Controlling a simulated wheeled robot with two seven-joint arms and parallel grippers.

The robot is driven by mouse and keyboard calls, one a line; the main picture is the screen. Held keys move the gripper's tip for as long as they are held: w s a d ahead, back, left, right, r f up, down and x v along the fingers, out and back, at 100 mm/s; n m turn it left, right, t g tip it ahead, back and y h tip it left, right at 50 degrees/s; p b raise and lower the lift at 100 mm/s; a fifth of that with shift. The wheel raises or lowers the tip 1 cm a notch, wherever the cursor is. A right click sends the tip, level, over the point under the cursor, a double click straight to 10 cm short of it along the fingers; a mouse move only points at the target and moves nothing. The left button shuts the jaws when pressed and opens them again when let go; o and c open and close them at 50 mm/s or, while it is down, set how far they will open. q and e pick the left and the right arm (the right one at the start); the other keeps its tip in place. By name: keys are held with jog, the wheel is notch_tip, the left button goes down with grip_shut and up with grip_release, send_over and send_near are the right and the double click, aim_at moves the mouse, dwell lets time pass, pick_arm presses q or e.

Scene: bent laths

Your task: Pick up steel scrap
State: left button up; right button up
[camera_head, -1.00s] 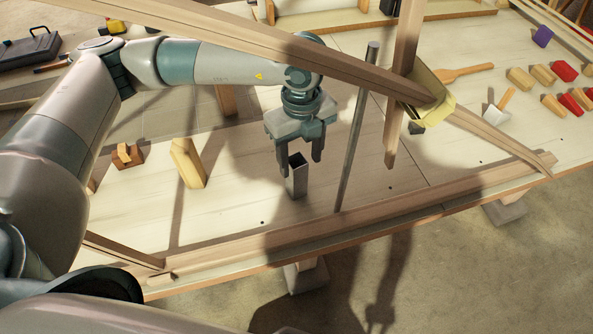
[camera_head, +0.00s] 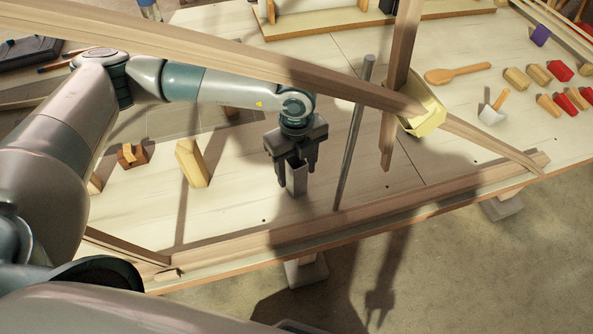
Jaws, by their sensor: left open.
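The steel scrap (camera_head: 297,183) looks like a short piece of grey square tube standing upright on the workbench, left of a thin metal rod. My left gripper (camera_head: 294,174) points down over it, with the fingers apart at either side of its upper part. I cannot tell whether a finger touches it. The gripper body hides its top. My right gripper is not in view.
The thin metal rod (camera_head: 354,130) stands close right of the gripper. A wooden block (camera_head: 192,163) stands to the left.

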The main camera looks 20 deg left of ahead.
pick_arm(q)
jog(key=shift+f, duration=0.4)
grip_shut()
jog(key=shift+r, duration=0.15)
jog(key=shift+r+b, duration=0.3)
notch_tip(320, 180, up, 8)
jog(key=b, duration=0.3)
jog(key=shift+r, duration=0.15)
jog(key=shift+r+b, duration=0.3)
jog(key=shift+r, duration=0.15)
